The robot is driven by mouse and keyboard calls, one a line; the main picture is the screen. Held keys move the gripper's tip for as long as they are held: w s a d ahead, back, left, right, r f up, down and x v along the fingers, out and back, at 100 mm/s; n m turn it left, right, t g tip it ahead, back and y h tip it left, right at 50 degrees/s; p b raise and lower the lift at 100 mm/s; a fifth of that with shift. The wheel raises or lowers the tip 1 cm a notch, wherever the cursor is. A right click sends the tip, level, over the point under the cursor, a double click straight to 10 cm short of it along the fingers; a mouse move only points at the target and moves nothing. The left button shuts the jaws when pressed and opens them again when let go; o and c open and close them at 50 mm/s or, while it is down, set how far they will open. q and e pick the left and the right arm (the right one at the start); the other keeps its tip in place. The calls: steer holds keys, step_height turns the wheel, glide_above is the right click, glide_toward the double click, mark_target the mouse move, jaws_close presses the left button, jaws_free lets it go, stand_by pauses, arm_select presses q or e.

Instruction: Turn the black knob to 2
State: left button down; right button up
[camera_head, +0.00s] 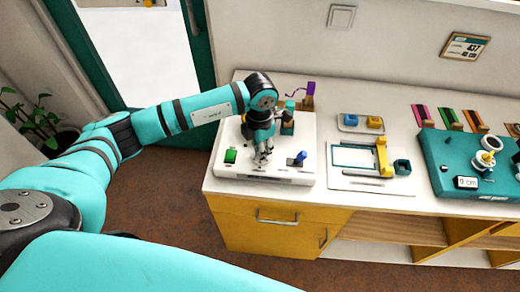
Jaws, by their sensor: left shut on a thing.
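A white board (222,172) lies on the counter at the left end, with a green switch (231,155) on its left and a blue lever or knob (298,158) on its right. My left gripper (262,160) points down at the middle of this board, between the green and blue parts. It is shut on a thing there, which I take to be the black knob. The gripper hides the knob, and I cannot read its pointer or any numbers. My right gripper is not in view.
To the right are a tray with blue and yellow pieces (361,122), a framed board with a yellow slider (383,158) and a teal board (434,160). Yellow drawers (240,235) are below.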

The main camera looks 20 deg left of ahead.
arm_select(q)
steer(key=shift+w+r, duration=0.1)
steer(key=c, duration=1.4)
jaws_free()
step_height(320, 180, up, 12)
steer(key=shift+f, duration=0.1)
